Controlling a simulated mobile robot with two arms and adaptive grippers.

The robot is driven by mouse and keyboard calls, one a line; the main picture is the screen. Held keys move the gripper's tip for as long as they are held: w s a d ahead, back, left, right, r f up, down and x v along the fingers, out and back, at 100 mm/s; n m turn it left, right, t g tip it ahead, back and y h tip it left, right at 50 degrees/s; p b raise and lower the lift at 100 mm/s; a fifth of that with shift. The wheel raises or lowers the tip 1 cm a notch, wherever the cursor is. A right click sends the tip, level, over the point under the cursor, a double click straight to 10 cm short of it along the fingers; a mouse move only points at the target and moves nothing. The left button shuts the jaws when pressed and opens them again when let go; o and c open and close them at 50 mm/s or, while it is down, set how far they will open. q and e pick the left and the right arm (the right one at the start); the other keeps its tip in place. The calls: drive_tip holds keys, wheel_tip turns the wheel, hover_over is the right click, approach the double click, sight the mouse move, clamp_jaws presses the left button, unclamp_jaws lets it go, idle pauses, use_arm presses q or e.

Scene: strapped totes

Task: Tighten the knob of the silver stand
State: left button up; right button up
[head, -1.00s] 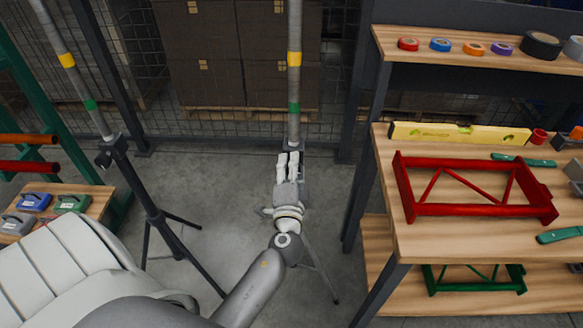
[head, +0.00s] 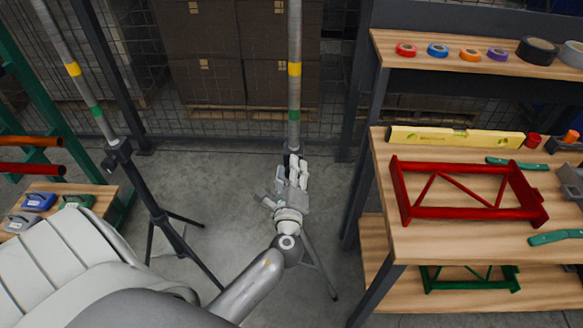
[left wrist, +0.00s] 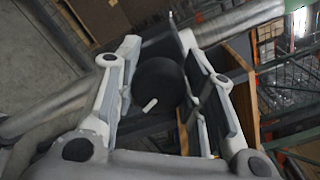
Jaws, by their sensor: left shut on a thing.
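The silver stand (head: 294,45) stands upright in the middle of the head view, with yellow and green bands on its pole. My left gripper (head: 296,165) is at its collar and hides the knob there. In the left wrist view the knob (left wrist: 157,85) is a black round disc with a small white mark. It lies between the two fingers, and the gripper is shut on it. The pole (left wrist: 240,22) runs slantwise behind it. My right gripper is not in view.
A black stand (head: 150,200) with a similar banded pole is to the left. A wooden workbench (head: 405,240) on the right holds a red frame (head: 465,213), a yellow level (head: 455,137) and green-handled tools. Tape rolls line the shelf above. Open floor lies between the stands.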

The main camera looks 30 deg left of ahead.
use_arm(q)
drive_tip(key=shift+d+m+p, duration=0.1)
drive_tip(key=shift+m+p, duration=0.75)
drive_tip(key=shift+m, duration=1.05)
drive_tip(key=o, duration=1)
drive_tip(key=shift+s, duration=0.1)
drive_tip(key=v, duration=1.2)
